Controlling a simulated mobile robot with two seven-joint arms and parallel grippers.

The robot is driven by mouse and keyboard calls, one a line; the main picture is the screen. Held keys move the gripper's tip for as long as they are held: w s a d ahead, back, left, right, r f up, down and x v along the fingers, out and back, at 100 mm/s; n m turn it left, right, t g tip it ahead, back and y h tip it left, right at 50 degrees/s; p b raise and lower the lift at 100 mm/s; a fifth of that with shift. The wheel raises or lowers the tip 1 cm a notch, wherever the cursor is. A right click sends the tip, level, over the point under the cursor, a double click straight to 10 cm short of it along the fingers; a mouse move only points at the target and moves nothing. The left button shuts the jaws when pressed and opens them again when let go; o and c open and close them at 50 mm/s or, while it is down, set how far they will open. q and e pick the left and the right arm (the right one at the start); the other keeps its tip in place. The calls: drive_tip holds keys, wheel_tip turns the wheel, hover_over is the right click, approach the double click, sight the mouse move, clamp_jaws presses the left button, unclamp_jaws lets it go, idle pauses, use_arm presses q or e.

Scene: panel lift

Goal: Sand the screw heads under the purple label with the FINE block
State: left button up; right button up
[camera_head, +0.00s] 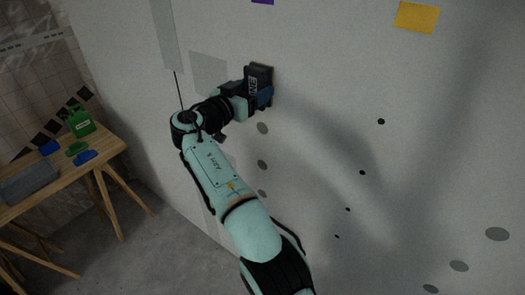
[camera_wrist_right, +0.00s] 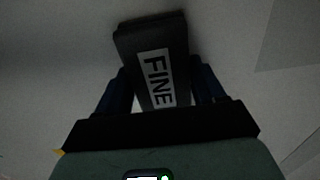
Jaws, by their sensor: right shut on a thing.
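My right gripper (camera_head: 254,96) is shut on a dark block with a white FINE label (camera_head: 259,76). It holds the block up at the pale wall, below the purple label (camera_head: 262,2), which is cut off by the top edge. In the right wrist view the FINE block (camera_wrist_right: 150,40) sits between the two blue fingers, its far end at or close to the wall; contact is hard to tell. Grey round spots (camera_head: 262,128) run down the wall below the block. Anything behind the block is hidden. My left gripper is not in view.
A yellow label (camera_head: 416,17) is on the wall at right, with several small black dots (camera_head: 381,121) below it. Larger grey spots (camera_head: 497,234) lie lower right. A wooden table (camera_head: 112,147) at left bears a green container (camera_head: 80,122), blue and green items and a grey bin (camera_head: 28,184).

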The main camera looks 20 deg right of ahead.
drive_tip(key=shift+a, duration=0.1)
drive_tip(key=shift+s+a, duration=0.15)
drive_tip(key=shift+a, duration=0.1)
drive_tip(key=b+v, duration=0.2)
drive_tip(key=v, duration=0.2)
drive_tip(key=shift+a, duration=0.1)
drive_tip(key=shift+b+v, duration=0.35)
drive_tip(key=shift+v, duration=0.75)
drive_tip(key=shift+r, duration=0.1)
